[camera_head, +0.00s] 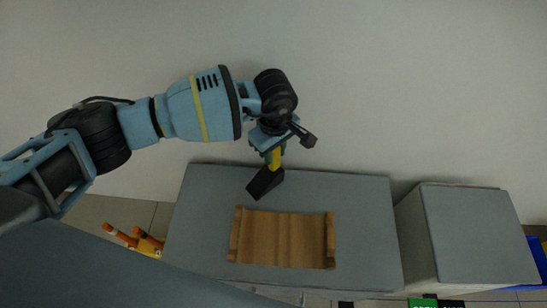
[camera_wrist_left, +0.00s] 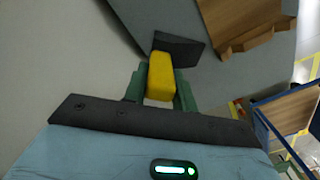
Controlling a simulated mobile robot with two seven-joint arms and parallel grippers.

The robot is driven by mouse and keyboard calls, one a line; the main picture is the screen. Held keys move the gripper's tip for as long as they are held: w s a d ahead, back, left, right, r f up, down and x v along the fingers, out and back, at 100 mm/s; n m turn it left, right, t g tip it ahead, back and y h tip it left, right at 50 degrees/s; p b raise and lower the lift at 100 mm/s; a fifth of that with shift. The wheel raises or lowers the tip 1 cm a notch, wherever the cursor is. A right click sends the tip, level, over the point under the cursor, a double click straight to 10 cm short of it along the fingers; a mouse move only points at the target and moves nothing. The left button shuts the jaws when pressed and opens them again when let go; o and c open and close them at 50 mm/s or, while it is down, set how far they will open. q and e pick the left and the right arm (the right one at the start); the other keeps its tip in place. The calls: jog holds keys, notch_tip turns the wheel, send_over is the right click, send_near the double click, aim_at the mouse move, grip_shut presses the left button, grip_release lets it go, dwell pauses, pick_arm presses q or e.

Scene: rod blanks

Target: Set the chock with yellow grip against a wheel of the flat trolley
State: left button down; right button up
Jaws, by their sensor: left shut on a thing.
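The chock (camera_head: 264,182) is a dark wedge with a yellow grip (camera_head: 274,158). My left gripper (camera_head: 272,150) is shut on the yellow grip, and the dark wedge hangs below it, over the back part of a grey top. In the left wrist view the yellow grip (camera_wrist_left: 160,76) sits between the green fingers (camera_wrist_left: 159,88), with the dark wedge (camera_wrist_left: 179,48) beyond. I cannot tell whether the wedge touches the grey surface. I cannot make out the flat trolley or its wheels for sure in either view. My right gripper is not in view.
A brown wooden tray (camera_head: 282,239) lies on the grey top (camera_head: 365,225). A grey box-shaped block (camera_head: 470,235) stands at right. A blue-framed wooden rack (camera_wrist_left: 290,108) shows in the left wrist view. A pale wall is behind.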

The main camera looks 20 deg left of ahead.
pick_arm(q)
notch_tip(320, 180, up, 6)
jog(key=shift+r+p, duration=0.1)
jog(key=shift+p, duration=0.35)
jog(key=shift+r, duration=0.55)
